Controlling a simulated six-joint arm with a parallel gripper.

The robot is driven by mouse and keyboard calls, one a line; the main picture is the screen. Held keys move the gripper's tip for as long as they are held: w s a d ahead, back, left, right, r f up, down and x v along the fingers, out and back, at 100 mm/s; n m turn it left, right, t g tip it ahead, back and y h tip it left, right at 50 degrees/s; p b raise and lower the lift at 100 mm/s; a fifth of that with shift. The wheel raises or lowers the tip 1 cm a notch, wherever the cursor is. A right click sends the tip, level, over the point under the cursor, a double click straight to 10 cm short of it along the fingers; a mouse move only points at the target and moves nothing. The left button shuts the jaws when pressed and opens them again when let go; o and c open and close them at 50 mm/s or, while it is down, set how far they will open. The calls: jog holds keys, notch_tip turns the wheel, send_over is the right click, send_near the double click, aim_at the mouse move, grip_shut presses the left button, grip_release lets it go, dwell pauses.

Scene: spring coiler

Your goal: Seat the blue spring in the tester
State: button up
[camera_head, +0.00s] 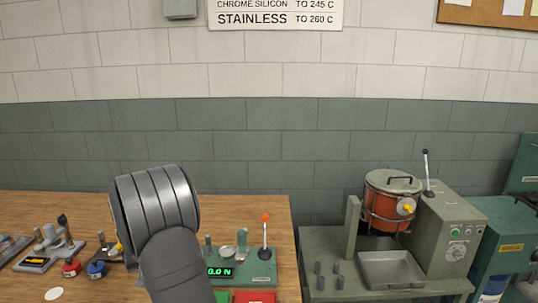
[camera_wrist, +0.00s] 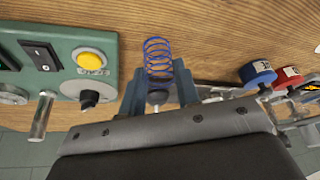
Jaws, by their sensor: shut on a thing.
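The blue spring (camera_wrist: 158,57) is an open wire coil. In the wrist view it sits between the tips of my gripper (camera_wrist: 159,82), which is shut on it, and its coils extend past the fingers. Wooden tabletop shows behind it. In the head view my arm hides the gripper and the spring. The tester (camera_head: 262,266) appears to be the green device with a lit 0.0 N readout, an orange-knobbed lever and small round metal parts. It stands on the table just right of my arm, whose near side partly covers it.
In the wrist view a green control box (camera_wrist: 70,62) with a yellow button is close left of my fingers. Red (camera_head: 71,267) and blue (camera_head: 96,269) spools stand left of my arm. A metal tray (camera_head: 391,270) and an orange pot (camera_head: 388,207) stand on a right-hand bench.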

jog(key=shift+r, duration=0.15)
jog(key=shift+r, duration=1.15)
jog(key=w+d+r, duration=0.2)
jog(key=w+d, duration=0.2)
jog(key=d, duration=0.4)
jog(key=w+d+r+m, duration=0.1)
jog(key=w+d+r, duration=0.25)
jog(key=d, duration=0.35)
jog(key=w+d+r, duration=0.1)
jog(key=w+d, duration=0.4)
jog(key=d, duration=0.3)
jog(key=shift+n, duration=0.5)
jog(key=shift+w+f, duration=0.15)
jog(key=shift+f, duration=1.45)
jog(key=shift+w+f, duration=0.1)
jog(key=shift+f, duration=1.45)
jog(key=shift+f, duration=0.65)
